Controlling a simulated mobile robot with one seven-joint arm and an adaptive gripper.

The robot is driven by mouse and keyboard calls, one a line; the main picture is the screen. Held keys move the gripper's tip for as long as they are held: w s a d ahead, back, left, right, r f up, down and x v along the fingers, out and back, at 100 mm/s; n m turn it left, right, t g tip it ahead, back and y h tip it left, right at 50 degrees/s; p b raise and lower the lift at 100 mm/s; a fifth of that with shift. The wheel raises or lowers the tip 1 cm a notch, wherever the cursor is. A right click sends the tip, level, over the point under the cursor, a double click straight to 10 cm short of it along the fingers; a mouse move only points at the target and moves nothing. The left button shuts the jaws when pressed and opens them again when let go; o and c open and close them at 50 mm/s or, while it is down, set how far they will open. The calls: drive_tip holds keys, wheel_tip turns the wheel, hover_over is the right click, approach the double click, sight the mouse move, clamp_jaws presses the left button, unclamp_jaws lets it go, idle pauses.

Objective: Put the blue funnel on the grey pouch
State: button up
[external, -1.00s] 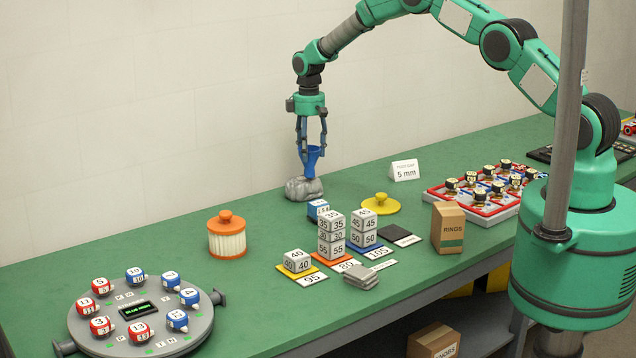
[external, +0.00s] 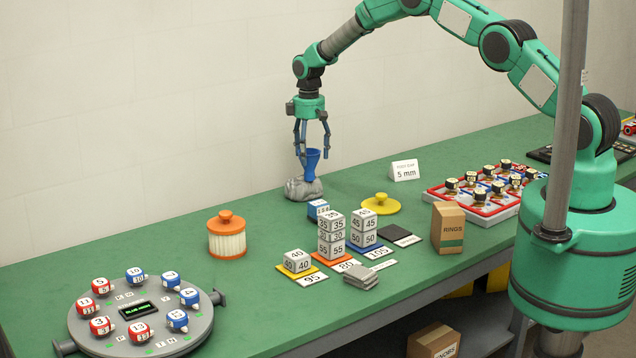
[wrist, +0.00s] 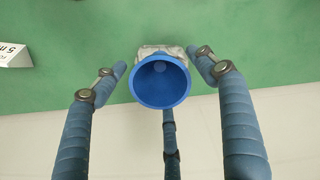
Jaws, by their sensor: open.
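The blue funnel (external: 312,162) stands on top of the grey pouch (external: 304,189), with its wide mouth facing up. In the wrist view I look down into the round mouth of the funnel (wrist: 160,82). A pale part of the pouch (wrist: 150,51) shows behind its rim there. My gripper (external: 311,150) is open around the upper part of the funnel. In the wrist view the fingers (wrist: 160,75) are spread, with gaps on both sides of the funnel. The funnel's lower end is hard to make out.
A "5 mm" sign (external: 404,171) stands to the right of the pouch. A yellow lidded knob (external: 381,203), numbered blocks (external: 331,235) and an orange-topped filter (external: 227,235) are nearer the front. The wall is close behind. The bench left of the pouch is clear.

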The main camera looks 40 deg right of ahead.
drive_tip(key=shift+r, duration=0.1)
wheel_tip(320, 180, up, 12)
drive_tip(key=shift+b, duration=0.3)
idle(0.3)
idle(0.7)
